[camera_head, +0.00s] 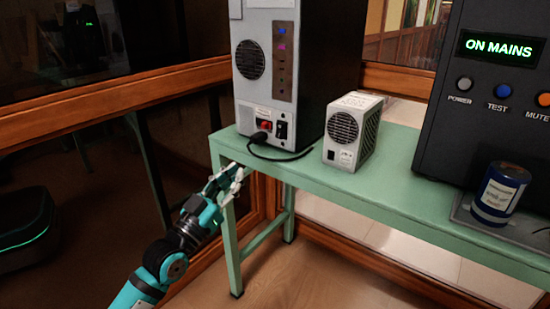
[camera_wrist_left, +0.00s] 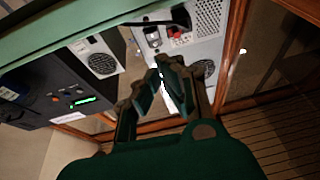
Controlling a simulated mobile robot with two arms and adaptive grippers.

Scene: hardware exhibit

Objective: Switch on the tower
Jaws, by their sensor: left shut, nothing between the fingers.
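The tower (camera_head: 306,60) is a grey computer case standing on a green table, its back panel facing me. Low on that panel are a red rocker switch (camera_head: 264,126) and a black socket (camera_head: 282,131), with a black cable (camera_head: 262,139) at the panel. The switch also shows in the left wrist view (camera_wrist_left: 174,32), where the picture is turned over. My left gripper (camera_head: 233,173) is shut and empty, in front of and below the table's left corner, apart from the tower. Whether the switch is on or off cannot be told. My right gripper is not in view.
A small grey power supply (camera_head: 357,128) stands right of the tower on the green table (camera_head: 400,185). Farther right are a black unit reading "ON MAINS" (camera_head: 496,48) and a blue can (camera_head: 500,190). Wood-framed glass stands left and behind. A table leg (camera_head: 231,245) is close to my gripper.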

